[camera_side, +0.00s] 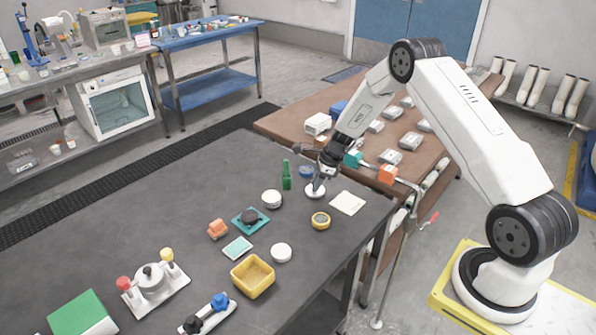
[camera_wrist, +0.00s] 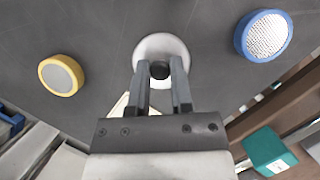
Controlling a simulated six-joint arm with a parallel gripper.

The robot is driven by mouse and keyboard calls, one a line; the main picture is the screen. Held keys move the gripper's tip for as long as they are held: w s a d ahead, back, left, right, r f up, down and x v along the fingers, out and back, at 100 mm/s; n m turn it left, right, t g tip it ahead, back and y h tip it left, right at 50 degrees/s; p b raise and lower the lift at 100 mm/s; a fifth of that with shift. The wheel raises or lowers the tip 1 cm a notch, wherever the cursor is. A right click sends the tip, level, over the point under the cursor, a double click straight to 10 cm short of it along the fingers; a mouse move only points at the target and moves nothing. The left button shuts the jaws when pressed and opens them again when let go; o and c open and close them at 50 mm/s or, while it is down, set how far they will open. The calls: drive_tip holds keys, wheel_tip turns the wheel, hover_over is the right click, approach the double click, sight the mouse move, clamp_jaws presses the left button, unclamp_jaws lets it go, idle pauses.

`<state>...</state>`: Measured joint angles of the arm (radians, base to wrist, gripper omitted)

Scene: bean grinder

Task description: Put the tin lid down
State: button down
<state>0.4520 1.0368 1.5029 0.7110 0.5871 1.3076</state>
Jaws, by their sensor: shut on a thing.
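The tin lid (camera_side: 315,191) is a white disc at the far right part of the dark table. In the wrist view the lid (camera_wrist: 160,43) has a dark round knob (camera_wrist: 160,69) at its middle. My gripper (camera_side: 318,181) points down over the lid. In the wrist view my gripper (camera_wrist: 160,78) has its two fingertips on either side of the knob, shut on it. The fingers hide part of the lid's near side. The lid looks about level and at or just above the tabletop; I cannot tell if it touches.
A green bottle (camera_side: 286,175) and a blue-rimmed disc (camera_side: 306,171) stand close by. A yellow-rimmed disc (camera_side: 320,221), a cream card (camera_side: 348,203) and a round white tin (camera_side: 271,198) lie around. A yellow bin (camera_side: 252,276) is nearer the front.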

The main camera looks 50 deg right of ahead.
drive_tip(key=shift+f, duration=0.4)
drive_tip(key=shift+f, duration=0.1)
drive_tip(key=c, duration=0.5)
unclamp_jaws()
drive_tip(key=shift+v, duration=6.1)
drive_tip(key=shift+a, duration=0.1)
